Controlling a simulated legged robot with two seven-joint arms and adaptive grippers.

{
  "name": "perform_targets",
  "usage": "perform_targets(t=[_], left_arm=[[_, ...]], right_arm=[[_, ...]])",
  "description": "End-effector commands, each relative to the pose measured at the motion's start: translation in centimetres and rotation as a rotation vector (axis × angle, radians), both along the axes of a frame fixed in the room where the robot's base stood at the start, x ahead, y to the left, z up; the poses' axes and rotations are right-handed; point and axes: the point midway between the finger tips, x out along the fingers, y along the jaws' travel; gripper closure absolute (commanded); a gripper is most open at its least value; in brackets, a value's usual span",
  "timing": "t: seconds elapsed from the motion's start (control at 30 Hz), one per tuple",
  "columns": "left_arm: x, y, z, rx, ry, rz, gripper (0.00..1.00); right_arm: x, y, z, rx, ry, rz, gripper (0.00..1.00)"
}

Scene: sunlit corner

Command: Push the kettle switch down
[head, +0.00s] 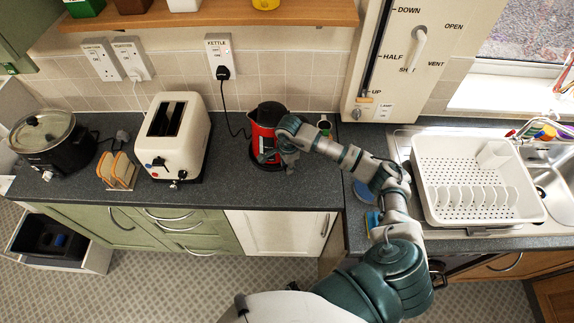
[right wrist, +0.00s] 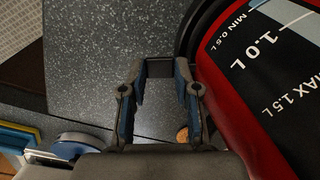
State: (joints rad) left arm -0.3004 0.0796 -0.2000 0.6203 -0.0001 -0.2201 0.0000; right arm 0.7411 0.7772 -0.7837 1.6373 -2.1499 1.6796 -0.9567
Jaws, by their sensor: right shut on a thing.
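The red and black kettle (head: 266,118) stands upright on the dark counter, right of the toaster. In the right wrist view the kettle (right wrist: 238,90) fills the right side, with its water-level markings showing. My right gripper (head: 268,157) is low at the kettle's front. In the wrist view, my right gripper (right wrist: 160,75) has its two fingers on either side of a small dark piece beside the kettle's base. This piece looks like the kettle switch (right wrist: 160,67), though its shape is unclear. The head view hides it behind the gripper. My left gripper is not in view.
A cream toaster (head: 174,138), bread slices (head: 118,170) and a black cooker (head: 52,140) stand to the left. The kettle's cord runs to a wall socket (head: 219,55). A white dish rack (head: 475,180) is at right. Counter between toaster and kettle is clear apart from the cord.

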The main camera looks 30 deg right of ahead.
Motion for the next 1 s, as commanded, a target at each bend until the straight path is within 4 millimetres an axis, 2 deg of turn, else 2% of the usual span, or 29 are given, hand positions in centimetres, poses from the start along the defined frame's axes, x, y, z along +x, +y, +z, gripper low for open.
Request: perform_targets(t=[0.1,0.23,0.63,0.67,0.7,1.0], left_arm=[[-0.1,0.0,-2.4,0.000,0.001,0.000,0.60],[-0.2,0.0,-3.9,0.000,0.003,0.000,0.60],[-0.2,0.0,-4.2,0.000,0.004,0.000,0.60],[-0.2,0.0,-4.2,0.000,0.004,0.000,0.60],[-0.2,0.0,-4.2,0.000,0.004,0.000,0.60],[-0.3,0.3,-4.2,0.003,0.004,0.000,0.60]], right_arm=[[-0.2,-0.2,-1.0,-0.007,-0.097,0.002,1.00],[-0.3,-0.2,-1.3,-0.008,-0.177,0.001,1.00],[-0.4,0.0,-0.9,-0.005,-0.214,0.001,1.00],[-0.4,0.0,-0.9,-0.005,-0.213,0.001,0.67],[-0.5,0.0,-1.0,-0.006,-0.213,0.001,0.58],[-0.4,0.0,-0.8,-0.005,-0.214,0.001,0.58]])
